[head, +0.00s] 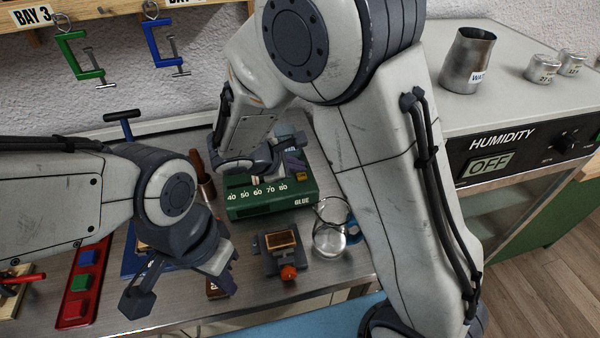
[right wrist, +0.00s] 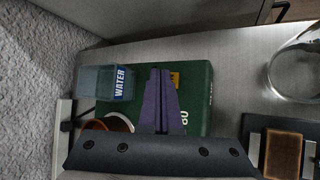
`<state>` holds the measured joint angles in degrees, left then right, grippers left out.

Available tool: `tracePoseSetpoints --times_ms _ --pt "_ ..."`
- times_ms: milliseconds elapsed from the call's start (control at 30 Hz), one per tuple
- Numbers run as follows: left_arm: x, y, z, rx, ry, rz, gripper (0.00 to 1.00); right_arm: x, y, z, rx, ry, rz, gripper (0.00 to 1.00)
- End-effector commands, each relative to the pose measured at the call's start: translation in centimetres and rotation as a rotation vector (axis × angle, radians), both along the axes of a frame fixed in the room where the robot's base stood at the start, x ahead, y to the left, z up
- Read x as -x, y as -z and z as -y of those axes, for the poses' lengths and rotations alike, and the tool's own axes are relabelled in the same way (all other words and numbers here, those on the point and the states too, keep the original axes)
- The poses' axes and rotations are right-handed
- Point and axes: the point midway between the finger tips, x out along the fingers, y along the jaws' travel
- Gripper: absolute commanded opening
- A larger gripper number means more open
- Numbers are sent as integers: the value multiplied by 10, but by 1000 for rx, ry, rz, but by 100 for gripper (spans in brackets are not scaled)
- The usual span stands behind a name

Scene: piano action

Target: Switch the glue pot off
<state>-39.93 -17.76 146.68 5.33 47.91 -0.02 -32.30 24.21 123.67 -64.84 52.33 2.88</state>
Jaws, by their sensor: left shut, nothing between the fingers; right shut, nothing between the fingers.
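The glue pot (head: 262,208) is a green box with a 40 to 80 scale and the word GLUE on its front. It stands at the back of the bench in the head view, and its green top (right wrist: 198,100) shows in the right wrist view. A small amber rocker-like piece (head: 302,177) sits on its top right; it also shows in the right wrist view (right wrist: 175,79), partly hidden by my fingers. My right gripper (head: 296,160) is shut and empty above the pot, its fingers beside the amber piece; contact cannot be told. My left gripper (head: 226,278) is shut and empty over the bench front.
A glass beaker (head: 331,235) stands right of the pot. A small dark stand with an amber block (head: 281,239) and a red knob is in front. A red tray (head: 80,285) with coloured blocks lies left. A WATER-labelled container (right wrist: 106,82) is beside the pot.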

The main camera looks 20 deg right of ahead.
Motion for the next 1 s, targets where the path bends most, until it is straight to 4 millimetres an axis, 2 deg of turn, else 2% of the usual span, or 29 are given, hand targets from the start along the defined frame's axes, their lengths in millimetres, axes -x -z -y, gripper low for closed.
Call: tracePoseSetpoints --times_ms 267,800,1000 --pt "0 -2 0 0 0 0 0 0 -2 0 0 0 0 0" --pt "0 -45 0 0 0 0 0 0 -55 0 0 1 1 0" --pt "0 -49 0 0 0 0 0 0 -60 0 0 1 1 0"
